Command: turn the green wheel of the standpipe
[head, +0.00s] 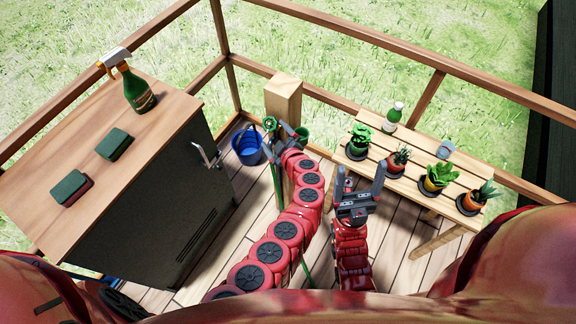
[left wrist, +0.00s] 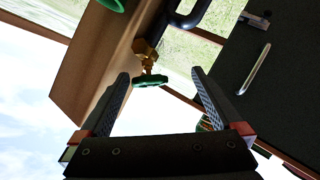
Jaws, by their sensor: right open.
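The standpipe is a wooden post (head: 284,98) with a small green wheel (head: 270,124) near its side. In the left wrist view the green wheel (left wrist: 150,80) sits on a brass tap (left wrist: 147,55) by the post (left wrist: 105,70). My left gripper (head: 290,131) is close to the wheel at the post. In the left wrist view its fingers (left wrist: 162,76) are open, with the wheel showing between the tips, not gripped. I cannot tell how far beyond the tips it is. My right gripper (head: 360,180) is open and empty, right of the post and before the slatted bench.
A blue bucket (head: 247,147) stands left of the post. A dark cabinet (head: 180,200) with a wooden top, bearing a green bottle (head: 138,93), is on the left. A slatted bench (head: 404,168) with several potted plants is on the right. A wooden railing (head: 345,106) runs behind.

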